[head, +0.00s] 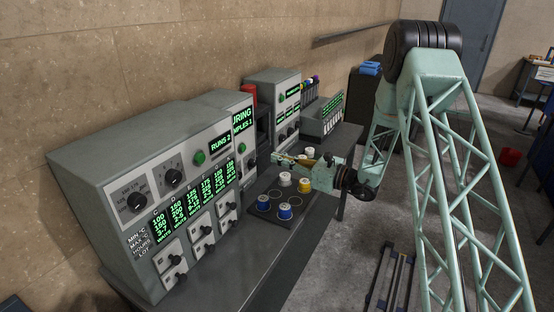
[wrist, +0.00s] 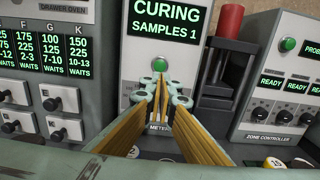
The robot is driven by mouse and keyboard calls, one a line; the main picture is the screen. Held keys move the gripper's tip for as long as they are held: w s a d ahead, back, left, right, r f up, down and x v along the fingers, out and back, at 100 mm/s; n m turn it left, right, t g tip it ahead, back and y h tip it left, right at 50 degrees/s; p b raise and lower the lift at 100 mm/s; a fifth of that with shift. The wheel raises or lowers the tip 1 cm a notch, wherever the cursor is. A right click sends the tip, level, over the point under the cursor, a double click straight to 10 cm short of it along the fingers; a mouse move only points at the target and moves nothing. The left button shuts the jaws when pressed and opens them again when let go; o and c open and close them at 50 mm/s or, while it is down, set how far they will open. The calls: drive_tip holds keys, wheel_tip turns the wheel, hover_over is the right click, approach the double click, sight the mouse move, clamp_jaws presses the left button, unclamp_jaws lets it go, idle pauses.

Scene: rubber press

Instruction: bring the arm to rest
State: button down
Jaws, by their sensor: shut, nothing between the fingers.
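My gripper (head: 284,159) reaches left from my pale green arm in the head view, above the bench and close to the machine panels. In the wrist view my gripper (wrist: 162,88) has its yellow-lined fingers meeting at the tips, with nothing between them. The tips are in front of the panel reading "CURING SAMPLES 1" (wrist: 165,28), just below its green button (wrist: 160,65). Whether the tips touch the panel cannot be told. The fingers hide part of the "METER" label.
A drawer oven cabinet (head: 85,185) with knobs and displays stands at the left. A dark tray (head: 265,217) with several blue, white and yellow capped pieces lies below my gripper. A red cylinder (wrist: 229,20) stands beside the zone controller (wrist: 285,85). Open floor (head: 335,260) lies right of the bench.

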drive_tip(key=shift+r, duration=0.1)
drive_tip(key=s+a+r+n+g+b, duration=0.1)
drive_tip(key=s+a+r+n+g, duration=0.15)
drive_tip(key=s+r, duration=0.4)
drive_tip(key=s+a+r+n+g+h, duration=0.1)
drive_tip(key=s+a+r+n+g, duration=0.2)
drive_tip(key=s, duration=0.6)
drive_tip(key=s+a+r+n+g+b, duration=0.1)
drive_tip(key=s+r+n+g, duration=0.25)
drive_tip(key=s+r, duration=0.35)
drive_tip(key=s+d+r+n+g+h, duration=0.1)
drive_tip(key=s+d+n+h, duration=0.15)
drive_tip(key=s, duration=0.65)
drive_tip(key=s+d+r+n+h, duration=0.15)
drive_tip(key=s+n, duration=0.25)
drive_tip(key=s, duration=0.5)
drive_tip(key=s+d+n+t+h+b, duration=0.3)
drive_tip(key=s+d+n+h, duration=0.5)
drive_tip(key=s+d, duration=1.2)
drive_tip(key=shift+s+d+f+n+t+h, duration=0.4)
drive_tip(key=shift+s+t+h, duration=0.65)
drive_tip(key=shift+s, duration=0.9)
drive_tip(key=shift+w, duration=0.1)
